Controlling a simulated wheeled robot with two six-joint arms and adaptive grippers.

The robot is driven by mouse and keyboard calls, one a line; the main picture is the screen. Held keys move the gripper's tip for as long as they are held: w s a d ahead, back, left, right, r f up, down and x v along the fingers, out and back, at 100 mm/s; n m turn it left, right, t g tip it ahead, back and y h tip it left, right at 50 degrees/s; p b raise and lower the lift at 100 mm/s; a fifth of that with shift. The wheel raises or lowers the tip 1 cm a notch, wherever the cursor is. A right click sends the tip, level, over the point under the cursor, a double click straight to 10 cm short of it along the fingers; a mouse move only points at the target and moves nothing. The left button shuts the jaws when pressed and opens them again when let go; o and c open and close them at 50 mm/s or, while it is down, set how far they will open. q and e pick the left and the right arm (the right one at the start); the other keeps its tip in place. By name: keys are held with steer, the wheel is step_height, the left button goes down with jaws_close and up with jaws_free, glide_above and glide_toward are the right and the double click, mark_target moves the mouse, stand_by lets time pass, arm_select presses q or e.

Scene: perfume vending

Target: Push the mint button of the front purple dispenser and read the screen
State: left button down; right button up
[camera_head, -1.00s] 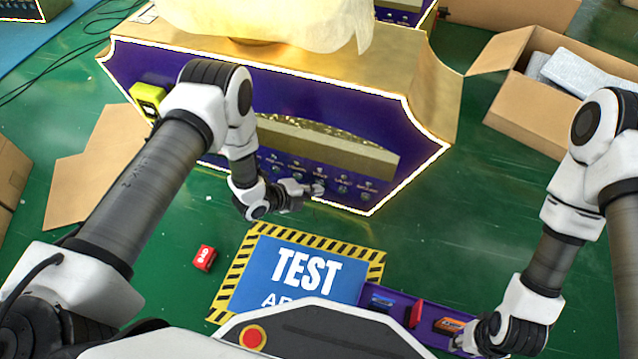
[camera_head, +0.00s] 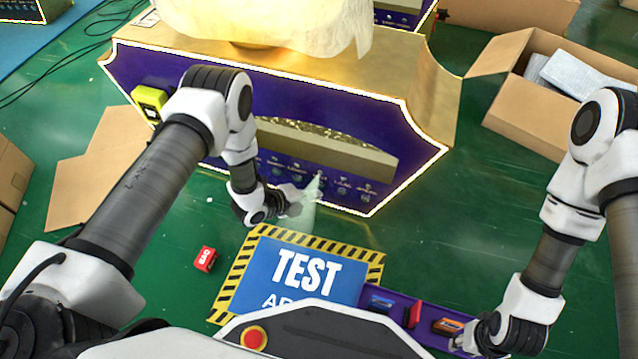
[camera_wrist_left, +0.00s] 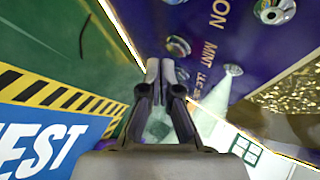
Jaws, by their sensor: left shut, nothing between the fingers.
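The front purple dispenser (camera_head: 330,140) stands beyond the striped mat, with a row of labels and round fittings low on its face. The left wrist view shows the MINT label (camera_wrist_left: 210,52), a round silver button (camera_wrist_left: 178,46) beside it and a nozzle (camera_wrist_left: 233,70) giving off pale mist. The mist (camera_head: 309,208) also shows in the head view. My left gripper (camera_head: 292,207) is shut and empty in front of the face; its fingertips (camera_wrist_left: 160,66) appear just short of the buttons. I cannot make out a readable screen. My right gripper (camera_head: 468,338) is low at right, its fingers unclear.
A blue TEST mat (camera_head: 300,272) with a striped border lies in front of the dispenser. A red box (camera_head: 205,259) lies left of it. A purple tray (camera_head: 395,322) holds small coloured items. An open carton (camera_head: 525,110) stands at right. Green floor is clear between.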

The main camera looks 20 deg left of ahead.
arm_select(q)
steer(key=shift+s, duration=0.1)
steer(key=s+p, duration=0.2)
steer(key=s, duration=0.1)
steer(key=s+p, duration=0.1)
steer(key=s, duration=0.1)
steer(key=shift+a, duration=0.25)
stand_by(0.9)
